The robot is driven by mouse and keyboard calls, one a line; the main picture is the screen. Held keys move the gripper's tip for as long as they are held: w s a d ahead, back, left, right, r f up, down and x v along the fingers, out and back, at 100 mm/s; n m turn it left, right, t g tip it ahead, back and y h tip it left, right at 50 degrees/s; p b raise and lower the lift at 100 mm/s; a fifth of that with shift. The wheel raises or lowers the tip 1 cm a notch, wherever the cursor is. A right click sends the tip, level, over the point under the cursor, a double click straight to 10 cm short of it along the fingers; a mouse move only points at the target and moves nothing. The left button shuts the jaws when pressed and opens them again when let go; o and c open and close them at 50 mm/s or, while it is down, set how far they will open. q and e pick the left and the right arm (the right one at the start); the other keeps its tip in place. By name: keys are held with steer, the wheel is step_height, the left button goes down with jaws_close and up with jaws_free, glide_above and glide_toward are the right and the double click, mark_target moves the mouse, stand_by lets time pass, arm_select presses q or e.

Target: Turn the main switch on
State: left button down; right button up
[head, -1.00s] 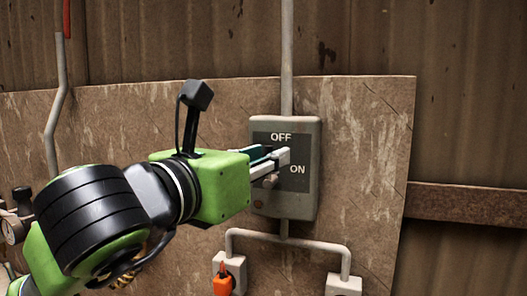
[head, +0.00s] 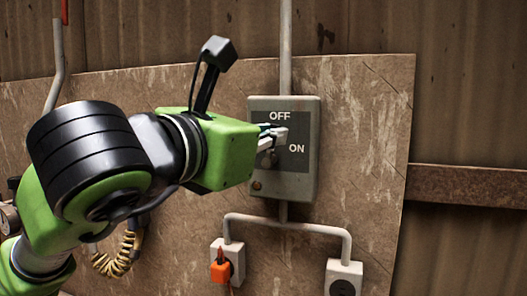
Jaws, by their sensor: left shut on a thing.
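The main switch is a grey box (head: 307,178) on a brown board, with a dark label plate marked OFF at the top and ON at the right. Its knob (head: 266,160) shows just below the fingers, mostly hidden by them. My left gripper (head: 279,137) comes in from the left, its fingertips at the plate between the two words. It is shut on the switch knob. The exact angle of the knob is hard to see behind the fingers. My right gripper is not in view.
A conduit (head: 286,45) runs up from the box. Pipes below lead to two sockets; the left one holds an orange plug (head: 221,271), the right socket (head: 343,279) is empty. The board (head: 370,140) right of the box is clear. A gauge (head: 9,218) is at the far left.

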arm_select(q)
steer(key=m+b, duration=0.1)
steer(key=d+m+b, duration=0.1)
steer(key=m+b, duration=0.1)
steer(key=shift+s+d+f+y, duration=0.2)
steer(key=shift+s+f+y, duration=0.1)
steer(key=shift+f, duration=0.1)
steer(key=m+b, duration=0.1)
steer(key=m, duration=0.1)
steer(key=d+f+m+y+b, duration=0.1)
steer(key=m+b, duration=0.1)
steer(key=shift+s+d+g, duration=0.2)
steer(key=shift+g, duration=0.2)
steer(key=m+b, duration=0.1)
steer(key=f+m+y+b, duration=0.1)
steer(key=m, duration=0.1)
steer(key=shift+s+d+f, duration=0.1)
steer(key=shift+d, duration=0.3)
steer(key=shift+d+f+m+y+b, duration=0.1)
steer(key=shift+f+m+y+b, duration=0.25)
steer(key=shift+m, duration=0.45)
steer(key=shift+d+f+m+y+b, duration=0.1)
steer(key=shift+f+m+y+b, duration=0.25)
steer(key=shift+m, duration=0.45)
steer(key=shift+f, duration=0.1)
steer(key=c, duration=2.1)
jaws_free()
steer(key=v, duration=1.2)
steer(key=shift+f, duration=0.2)
